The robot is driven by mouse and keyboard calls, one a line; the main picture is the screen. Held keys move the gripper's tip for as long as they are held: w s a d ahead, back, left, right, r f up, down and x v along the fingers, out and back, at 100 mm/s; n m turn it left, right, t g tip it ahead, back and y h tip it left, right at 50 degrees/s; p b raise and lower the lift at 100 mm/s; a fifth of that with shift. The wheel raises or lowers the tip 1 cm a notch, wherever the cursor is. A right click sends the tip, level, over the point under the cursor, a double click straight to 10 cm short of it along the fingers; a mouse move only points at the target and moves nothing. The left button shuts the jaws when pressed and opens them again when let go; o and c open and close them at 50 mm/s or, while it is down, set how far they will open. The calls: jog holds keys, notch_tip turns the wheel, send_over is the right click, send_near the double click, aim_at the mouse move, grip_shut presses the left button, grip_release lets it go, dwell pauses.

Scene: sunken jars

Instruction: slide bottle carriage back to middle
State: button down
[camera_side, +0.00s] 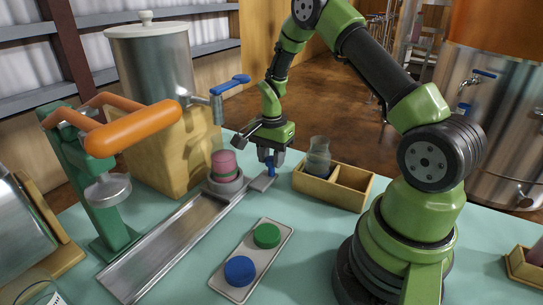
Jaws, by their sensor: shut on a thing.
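The bottle carriage (226,186) is a grey round holder at the far end of a long metal track (165,246). A glass jar with pink contents (224,163) stands upright in it. A flat grey arm reaches right from the carriage to an upright blue handle (271,170). My gripper (270,160) points down and is shut on the blue handle. The fingertips are small in this view and partly hide the handle's top.
A green lever press (105,215) with an orange handle stands left of the track. A steel tank (155,70) on a wooden block stands behind it. A wooden crate (331,191) holding a glass jar is right of my gripper. A tray with green and blue lids (252,262) lies in front.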

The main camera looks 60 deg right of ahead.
jog(key=a, duration=1.2)
jog(key=c, duration=0.8)
grip_release()
jog(key=shift+r, duration=0.1)
notch_tip(320, 180, up, 10)
jog(key=shift+f, duration=0.1)
